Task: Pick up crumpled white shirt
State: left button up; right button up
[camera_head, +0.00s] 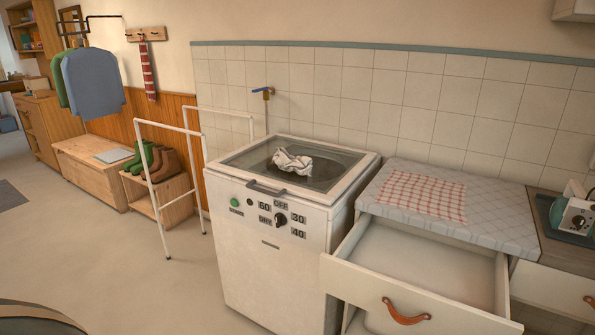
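Neither of my grippers shows in the head view.
An open, empty-looking drawer (420,262) juts out right of the machine, under a counter with a red checked cloth (425,194). A white drying rack (158,190) stands close on the left. Boots (160,162) sit on a wooden bench beyond.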

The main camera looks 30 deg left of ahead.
aim_at(303, 165)
jog(key=j+z, duration=0.1)
jog(key=j, duration=0.4)
jog(key=j+z, duration=0.15)
jog(key=j, duration=0.3)
jog(key=j+z, duration=0.1)
jog(key=j, duration=0.4)
jog(key=j+z, duration=0.1)
jog(key=j, duration=0.35)
jog(key=k+j+z, duration=0.1)
jog(key=j, duration=0.35)
jog(key=k+j+z, duration=0.15)
jog(key=j, duration=0.35)
jog(key=j+z, duration=0.1)
jog(key=j, duration=0.35)
jog(key=k+j+z, duration=0.1)
jog(key=j, duration=0.35)
